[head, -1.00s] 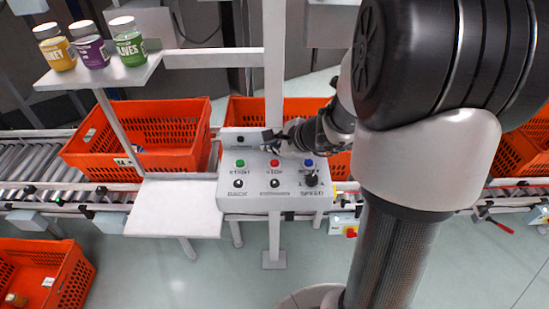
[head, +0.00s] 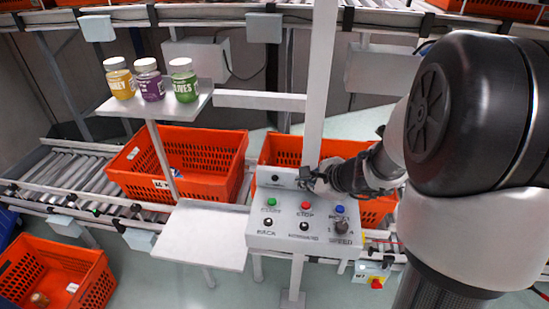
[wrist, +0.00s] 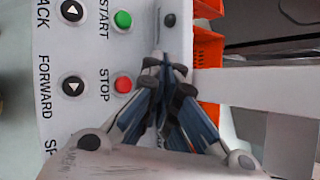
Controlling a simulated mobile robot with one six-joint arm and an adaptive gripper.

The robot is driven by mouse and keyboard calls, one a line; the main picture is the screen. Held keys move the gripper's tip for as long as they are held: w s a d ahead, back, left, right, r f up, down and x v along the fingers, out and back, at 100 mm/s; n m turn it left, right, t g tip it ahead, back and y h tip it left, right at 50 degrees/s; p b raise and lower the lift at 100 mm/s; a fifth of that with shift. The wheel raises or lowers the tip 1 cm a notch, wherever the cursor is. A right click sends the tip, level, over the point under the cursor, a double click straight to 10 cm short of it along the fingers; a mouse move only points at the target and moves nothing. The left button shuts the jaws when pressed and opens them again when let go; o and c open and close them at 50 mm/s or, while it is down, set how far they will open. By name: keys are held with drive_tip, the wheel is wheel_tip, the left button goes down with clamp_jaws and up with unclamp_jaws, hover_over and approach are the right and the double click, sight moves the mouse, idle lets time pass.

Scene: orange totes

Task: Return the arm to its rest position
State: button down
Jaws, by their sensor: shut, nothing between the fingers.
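My gripper (head: 308,180) is at the top edge of the control panel (head: 265,236), close to the stop button. In the wrist view my gripper (wrist: 165,68) has its fingers drawn together with nothing between them. The panel has a green start button (head: 271,202), a red stop button (head: 305,205), a blue button (head: 340,209) and a dark knob (head: 341,227). In the wrist view the red stop button (wrist: 123,85) lies just left of the fingers. Whether the fingertips touch the panel, I cannot tell.
A white post (head: 318,90) rises behind the panel. Orange totes (head: 175,170) stand on the roller conveyor (head: 75,178). A shelf (head: 150,102) holds yellow, purple and green jars (head: 184,84). A bare white side table (head: 200,235) adjoins the panel. Another tote (head: 55,270) is lower left.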

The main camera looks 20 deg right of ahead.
drive_tip(key=shift+a, duration=0.1)
drive_tip(key=s+a+r+n+g+y, duration=0.1)
drive_tip(key=s+a+r+n, duration=0.4)
drive_tip(key=a, duration=0.3)
drive_tip(key=s+a+r+n+g+y, duration=0.1)
drive_tip(key=s+a+r+n+g, duration=0.1)
drive_tip(key=s+a+r+n, duration=0.45)
drive_tip(key=s+d+f+n+g+h, duration=0.1)
drive_tip(key=s+n+h, duration=0.3)
drive_tip(key=s+n, duration=0.8)
drive_tip(key=shift+s+d+f+n, duration=0.2)
drive_tip(key=shift+s+n, duration=0.15)
drive_tip(key=shift+s, duration=0.6)
